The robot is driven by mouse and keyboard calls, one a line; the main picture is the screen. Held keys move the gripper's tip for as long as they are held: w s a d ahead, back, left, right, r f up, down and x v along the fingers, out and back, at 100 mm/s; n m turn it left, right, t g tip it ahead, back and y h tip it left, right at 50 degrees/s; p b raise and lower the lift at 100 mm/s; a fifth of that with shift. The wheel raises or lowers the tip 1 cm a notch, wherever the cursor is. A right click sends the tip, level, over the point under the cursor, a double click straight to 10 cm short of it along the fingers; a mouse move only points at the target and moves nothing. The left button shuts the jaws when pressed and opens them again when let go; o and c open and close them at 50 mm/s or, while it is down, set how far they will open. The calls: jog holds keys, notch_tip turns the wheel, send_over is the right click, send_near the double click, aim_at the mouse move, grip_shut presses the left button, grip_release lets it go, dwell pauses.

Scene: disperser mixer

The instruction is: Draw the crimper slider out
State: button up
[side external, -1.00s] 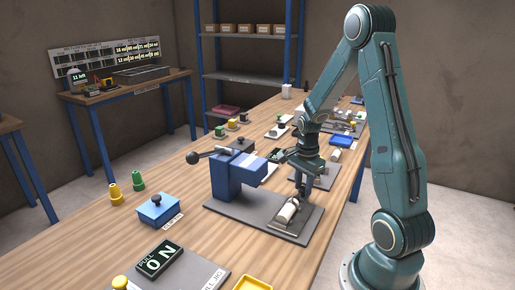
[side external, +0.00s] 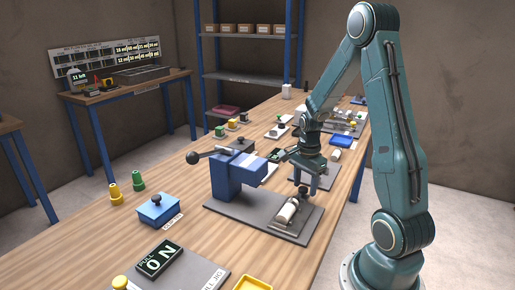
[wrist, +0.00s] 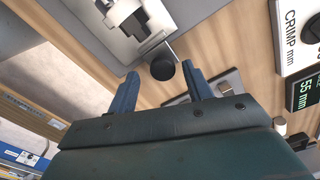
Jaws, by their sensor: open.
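The blue crimper (side external: 232,174) stands on a grey base plate (side external: 250,212) on the bench, with a lever at its upper left. The slider (side external: 287,211), a carriage bearing a white cylinder, sits on the right part of this plate. Its black knob (side external: 304,191) is at the slider's far end. The knob (wrist: 162,71) also shows in the wrist view, joined by a short stem to the light slider. My gripper (wrist: 160,68) is open and empty, its two blue fingers on either side of the knob in that view. Whether they touch it I cannot tell.
A blue block with a black knob (side external: 157,208) and a green and a yellow piece stand left of the crimper. A CRIMP mm display (wrist: 302,90) shows at right in the wrist view. More fixtures stand farther along the bench. Bare wood lies left of the crimper plate.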

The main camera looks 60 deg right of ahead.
notch_tip(320, 180, up, 13)
dwell(0.6)
jog(key=shift+a+r, duration=0.1)
jog(key=shift+r, duration=0.05)
jog(key=s+a+r+n+t+h, duration=0.1)
jog(key=a+r+n, duration=0.2)
jog(key=a+n, duration=0.35)
jog(key=a+r+n+t, duration=0.2)
jog(key=a+r+n, duration=0.25)
jog(key=a, duration=0.25)
jog(key=s+a+n+t+y, duration=0.1)
jog(key=s+a+n+t, duration=0.1)
jog(key=s+a+n, duration=0.5)
jog(key=shift+s+a+r+n+t, duration=0.15)
jog(key=shift+a+r+n+t, duration=0.15)
jog(key=shift+a+n, duration=1.6)
jog(key=shift+d+n, duration=0.4)
jog(key=shift+d, duration=0.05)
